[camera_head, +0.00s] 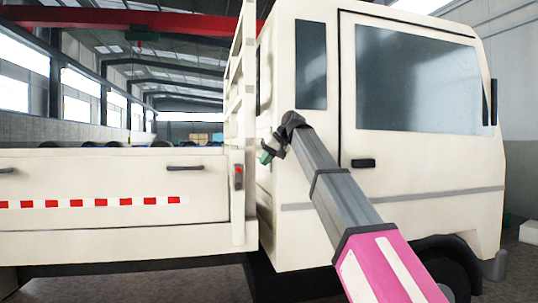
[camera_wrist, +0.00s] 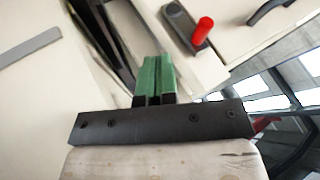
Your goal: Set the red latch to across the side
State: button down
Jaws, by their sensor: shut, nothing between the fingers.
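The red latch (camera_head: 239,171) sits on a dark grey upright plate on the cream post between the truck's side panel and its cab. In the wrist view the red latch (camera_wrist: 202,31) shows as a short red handle standing out from one end of its dark plate. My gripper (camera_head: 266,157) is in front of the cab's rear edge, to the right of the latch and slightly above it. Its green fingers (camera_wrist: 156,76) are together, with nothing between them, and they are apart from the latch. How the latch is turned is hard to tell in the head view.
The cream side panel (camera_head: 120,230) carries dark handles (camera_head: 185,168) and a red and white strip. The cab (camera_head: 420,160) stands to the right, with a dark gap between it and the post. Open room lies in front of the side panel.

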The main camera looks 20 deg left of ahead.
aim_at(238, 178)
jog(key=s+a+f, duration=0.1)
jog(key=a+f, duration=0.2)
jog(key=a, duration=0.3)
jog(key=shift+s+a, duration=0.15)
jog(key=shift+a+r, duration=0.1)
dwell(0.3)
jog(key=shift+s+a, duration=0.15)
